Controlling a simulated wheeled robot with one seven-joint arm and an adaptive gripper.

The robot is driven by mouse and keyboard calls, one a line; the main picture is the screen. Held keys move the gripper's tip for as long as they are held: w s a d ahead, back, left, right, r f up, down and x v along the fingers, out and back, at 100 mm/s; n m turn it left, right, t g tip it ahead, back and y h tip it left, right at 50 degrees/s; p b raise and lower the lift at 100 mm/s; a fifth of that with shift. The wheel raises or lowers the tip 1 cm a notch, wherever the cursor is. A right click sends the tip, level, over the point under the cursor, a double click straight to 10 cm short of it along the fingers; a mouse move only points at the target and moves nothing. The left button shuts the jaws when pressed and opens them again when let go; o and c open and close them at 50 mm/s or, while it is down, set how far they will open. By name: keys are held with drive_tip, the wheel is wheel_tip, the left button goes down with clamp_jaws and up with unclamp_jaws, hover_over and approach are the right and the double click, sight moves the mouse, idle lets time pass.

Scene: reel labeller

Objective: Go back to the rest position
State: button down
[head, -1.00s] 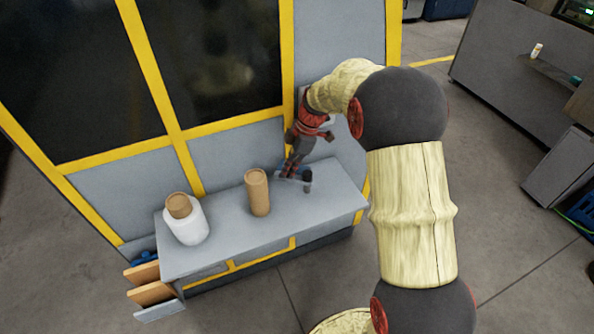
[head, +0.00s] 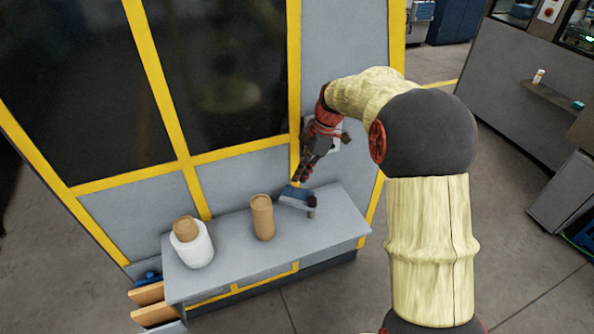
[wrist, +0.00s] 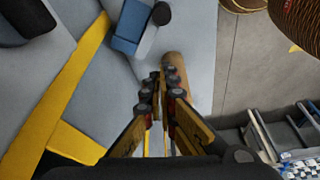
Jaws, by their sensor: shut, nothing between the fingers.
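My gripper (head: 303,178) is shut and empty, above the right end of the grey shelf of the machine in the head view. In the wrist view, my gripper (wrist: 160,78) points down with its fingertips close together. A blue and grey device with a dark knob (head: 298,199) lies on the shelf just below the fingertips; it also shows at the top of the wrist view (wrist: 130,28). My gripper looks apart from it.
A brown cardboard tube (head: 262,217) stands mid-shelf. A white roll with a brown core (head: 192,246) stands at the shelf's left end. The yellow-framed machine panel (head: 230,171) rises close behind my gripper. Open drawers (head: 150,304) jut out at lower left.

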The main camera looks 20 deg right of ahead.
drive_tip(key=s+m+h, duration=0.2)
drive_tip(key=s+m, duration=0.7)
drive_tip(key=m, duration=0.2)
drive_tip(key=s+a+r+m+t+h, duration=0.1)
drive_tip(key=s+a+r+m+t, duration=0.1)
drive_tip(key=s+r, duration=0.4)
drive_tip(key=s+a+r+m+t, duration=0.2)
drive_tip(key=s+a+r, duration=0.3)
drive_tip(key=s, duration=1)
drive_tip(key=shift+a+r+m+t+h, duration=0.25)
drive_tip(key=shift+r+m+t+h, duration=0.15)
drive_tip(key=shift+r, duration=0.2)
